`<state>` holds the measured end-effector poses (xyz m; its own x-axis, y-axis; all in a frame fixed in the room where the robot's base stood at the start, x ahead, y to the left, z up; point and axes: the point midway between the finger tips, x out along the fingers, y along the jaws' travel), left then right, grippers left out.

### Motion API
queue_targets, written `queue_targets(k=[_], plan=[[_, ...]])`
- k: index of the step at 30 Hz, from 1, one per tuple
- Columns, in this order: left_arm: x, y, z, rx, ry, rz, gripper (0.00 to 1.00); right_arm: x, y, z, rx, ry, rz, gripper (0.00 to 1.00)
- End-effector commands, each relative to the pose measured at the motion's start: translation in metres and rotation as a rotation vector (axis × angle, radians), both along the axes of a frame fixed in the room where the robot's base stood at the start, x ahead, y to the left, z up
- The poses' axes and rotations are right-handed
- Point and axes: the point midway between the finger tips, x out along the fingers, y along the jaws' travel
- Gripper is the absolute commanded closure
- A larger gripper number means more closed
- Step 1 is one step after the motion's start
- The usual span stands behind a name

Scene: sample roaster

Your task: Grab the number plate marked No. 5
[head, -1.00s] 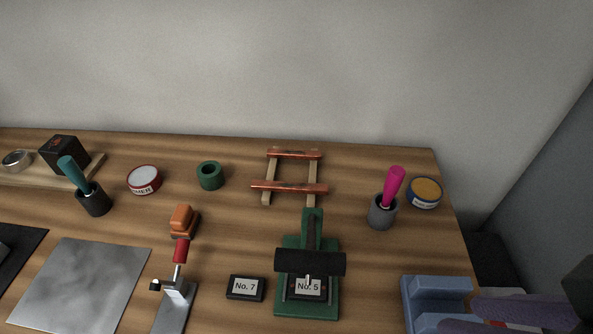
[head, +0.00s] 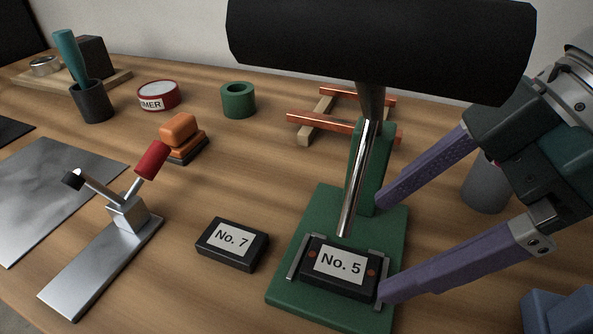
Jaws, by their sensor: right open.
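The number plate marked No. 5 (head: 338,266) is a small black block with a white label. It sits between two metal rails on the green base of a press (head: 288,289). The press's metal rod (head: 359,185) stands above and just behind it, under a large black crossbar (head: 380,45). My right gripper (head: 382,245) comes in from the right with two purple fingers, open and empty. One fingertip is near the plate's right rail, the other near the green post; I cannot tell whether they touch. My left gripper is out of view.
A similar plate marked No. 7 (head: 232,243) lies on the wood to the left. A metal clamp with a red handle (head: 115,215) stands further left. A grey cup (head: 487,188) is behind my right gripper. A blue object (head: 555,310) is at the lower right.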

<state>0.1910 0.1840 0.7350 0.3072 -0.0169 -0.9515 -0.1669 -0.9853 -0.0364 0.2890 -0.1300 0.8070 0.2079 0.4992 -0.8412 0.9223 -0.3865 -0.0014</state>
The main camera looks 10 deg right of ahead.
Motion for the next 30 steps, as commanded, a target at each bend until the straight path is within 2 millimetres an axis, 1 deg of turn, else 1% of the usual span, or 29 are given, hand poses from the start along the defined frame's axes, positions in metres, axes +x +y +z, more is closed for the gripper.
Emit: queue_targets(k=[1,5,10,13,17,23,26,30], plan=[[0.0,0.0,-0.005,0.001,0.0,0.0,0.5,0.002,0.004,-0.007,0.002,-0.001,0.0,0.04],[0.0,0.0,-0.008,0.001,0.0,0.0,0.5,0.004,0.008,-0.016,0.0,-0.001,-0.001,0.04],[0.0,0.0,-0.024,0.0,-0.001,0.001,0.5,0.013,0.017,-0.041,0.002,-0.001,-0.001,0.04],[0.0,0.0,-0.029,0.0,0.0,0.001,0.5,0.016,0.024,-0.052,0.001,0.0,-0.001,0.04],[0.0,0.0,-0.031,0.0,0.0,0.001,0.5,0.018,0.029,-0.059,-0.001,-0.002,0.0,0.04],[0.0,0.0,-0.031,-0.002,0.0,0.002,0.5,0.018,0.029,-0.058,-0.002,-0.002,0.0,0.04],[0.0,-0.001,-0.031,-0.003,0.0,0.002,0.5,0.018,0.029,-0.058,-0.002,-0.002,0.0,0.12],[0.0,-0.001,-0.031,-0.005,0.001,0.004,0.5,0.018,0.029,-0.058,-0.002,-0.002,0.0,0.28]])
